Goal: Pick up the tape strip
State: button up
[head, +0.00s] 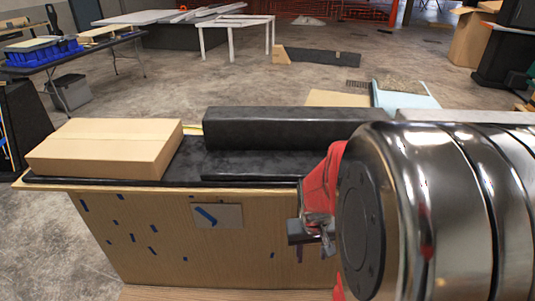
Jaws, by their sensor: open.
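Several short blue strips that look like tape show on the front of a wooden panel (160,270). The largest blue strip (205,215) lies slantwise across a small grey plate (232,216) on that panel. Which strip is the tape strip, I cannot tell. My gripper (298,232) is partly in view to the right of the plate, apart from the strip. It is open, and I see nothing held in it. My large shiny arm link hides much of the gripper and the right part of the panel.
A cardboard box (100,148) sits on the left of the black console top (190,165). A long black block (285,128) runs along its back.

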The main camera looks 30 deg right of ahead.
jog(key=s+d+f+t+h, duration=0.1)
jog(key=d+f+t, duration=0.1)
jog(key=d+f, duration=0.55)
jog(key=s+d+f+m+t+h, duration=0.15)
jog(key=d+f, duration=0.35)
jog(key=f, duration=0.6)
jog(key=d+f+t+h, duration=0.1)
jog(key=d+f+t, duration=0.2)
jog(key=d+f, duration=0.55)
jog(key=w+r+t+h, duration=0.4)
jog(key=r+t, duration=0.4)
jog(key=r, duration=0.4)
jog(key=shift+w+d+r+n+h, duration=0.15)
jog(key=shift+d+n+h, duration=0.2)
jog(key=x, duration=0.8)
jog(key=shift+w, duration=0.3)
jog(key=shift+d, duration=0.15)
